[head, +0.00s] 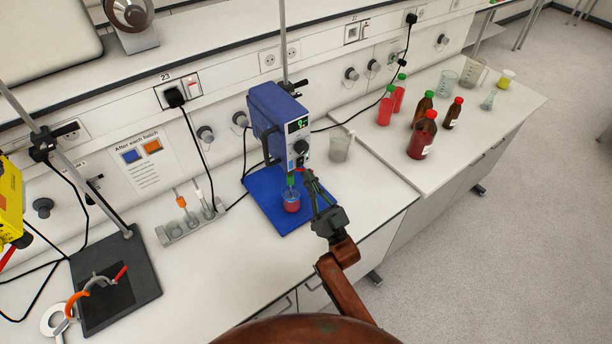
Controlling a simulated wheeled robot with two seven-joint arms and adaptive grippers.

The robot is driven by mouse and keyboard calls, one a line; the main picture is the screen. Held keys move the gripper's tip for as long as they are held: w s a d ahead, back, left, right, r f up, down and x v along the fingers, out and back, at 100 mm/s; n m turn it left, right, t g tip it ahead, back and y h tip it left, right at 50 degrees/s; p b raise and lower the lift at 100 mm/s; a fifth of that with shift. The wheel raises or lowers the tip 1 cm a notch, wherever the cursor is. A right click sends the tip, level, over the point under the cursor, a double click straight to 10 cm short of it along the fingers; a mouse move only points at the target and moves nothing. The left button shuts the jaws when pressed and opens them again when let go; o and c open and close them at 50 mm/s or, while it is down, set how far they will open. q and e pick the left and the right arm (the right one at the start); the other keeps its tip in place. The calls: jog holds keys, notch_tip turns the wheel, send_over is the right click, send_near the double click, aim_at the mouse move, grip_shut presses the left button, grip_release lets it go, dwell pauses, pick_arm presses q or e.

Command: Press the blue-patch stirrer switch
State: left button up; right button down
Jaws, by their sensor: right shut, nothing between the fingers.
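The blue stirrer (272,118) stands on a blue patch (262,187) on the bench, clamped to an upright rod. Its front has a display with lit green digits and a dark round knob (301,147). Its switch is too small to tell apart on the front panel. A small beaker of red liquid (292,203) stands under the stirrer, on the patch. My right gripper (309,175) is shut and empty, its fingertips just below the stirrer's front panel and beside the beaker; I cannot tell if they touch anything. My left gripper is not in view.
A glass beaker (341,146) stands right of the stirrer. Bottles, including a large brown one (422,138), stand on the right bench. A notice (142,158) with blue and orange patches is on the wall. A dark stand base (115,280) is at left.

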pick_arm(q)
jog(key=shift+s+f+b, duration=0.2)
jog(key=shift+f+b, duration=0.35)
jog(key=shift+b, duration=0.1)
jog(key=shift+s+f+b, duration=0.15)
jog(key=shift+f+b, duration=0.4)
jog(key=shift+b, duration=0.05)
pick_arm(e)
jog(key=v, duration=1.2)
jog(key=shift+a, duration=0.15)
jog(key=shift+w+f, duration=0.1)
